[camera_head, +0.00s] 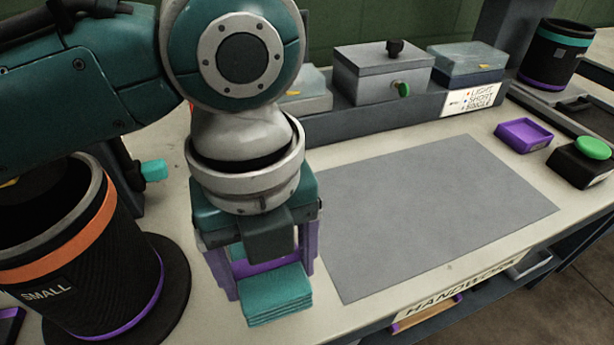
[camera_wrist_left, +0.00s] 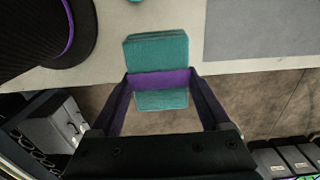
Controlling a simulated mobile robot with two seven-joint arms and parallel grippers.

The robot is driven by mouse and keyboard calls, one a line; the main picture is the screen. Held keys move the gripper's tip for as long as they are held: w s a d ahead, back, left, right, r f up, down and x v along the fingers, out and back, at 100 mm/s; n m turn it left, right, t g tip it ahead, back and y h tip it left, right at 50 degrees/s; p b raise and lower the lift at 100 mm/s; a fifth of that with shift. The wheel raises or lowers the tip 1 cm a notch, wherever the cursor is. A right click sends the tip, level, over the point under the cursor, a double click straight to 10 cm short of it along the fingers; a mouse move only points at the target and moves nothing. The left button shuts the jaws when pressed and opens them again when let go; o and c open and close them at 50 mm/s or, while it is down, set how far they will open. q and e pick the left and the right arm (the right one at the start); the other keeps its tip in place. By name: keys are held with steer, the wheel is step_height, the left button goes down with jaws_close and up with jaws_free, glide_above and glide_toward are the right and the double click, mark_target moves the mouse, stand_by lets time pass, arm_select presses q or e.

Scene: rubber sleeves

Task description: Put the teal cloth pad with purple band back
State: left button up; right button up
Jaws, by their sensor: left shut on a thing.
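The teal cloth pad (camera_head: 278,296) is a folded stack with a purple band (camera_head: 262,264) around its middle. My left gripper (camera_head: 264,262) points down and is shut on the pad at the band. In the left wrist view the pad (camera_wrist_left: 156,50) shows on both sides of the band (camera_wrist_left: 160,79), between the purple fingers of the gripper (camera_wrist_left: 160,82). There the pad overlaps the table's front edge; its height above the table is hard to tell. My right gripper is not in view.
A black ribbed bin labelled SMALL (camera_head: 75,255) with an orange rim band stands just left of the gripper. A grey mat (camera_head: 430,205) lies clear to the right. A purple tray (camera_head: 524,134) and green button (camera_head: 593,147) sit at right. Boxes (camera_head: 383,72) line the back.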

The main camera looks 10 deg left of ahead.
arm_select(q)
step_height(320, 180, down, 8)
steer(key=shift+r+b, duration=0.25)
steer(key=shift+b, duration=0.55)
steer(key=shift+f, duration=0.15)
steer(key=o, duration=1)
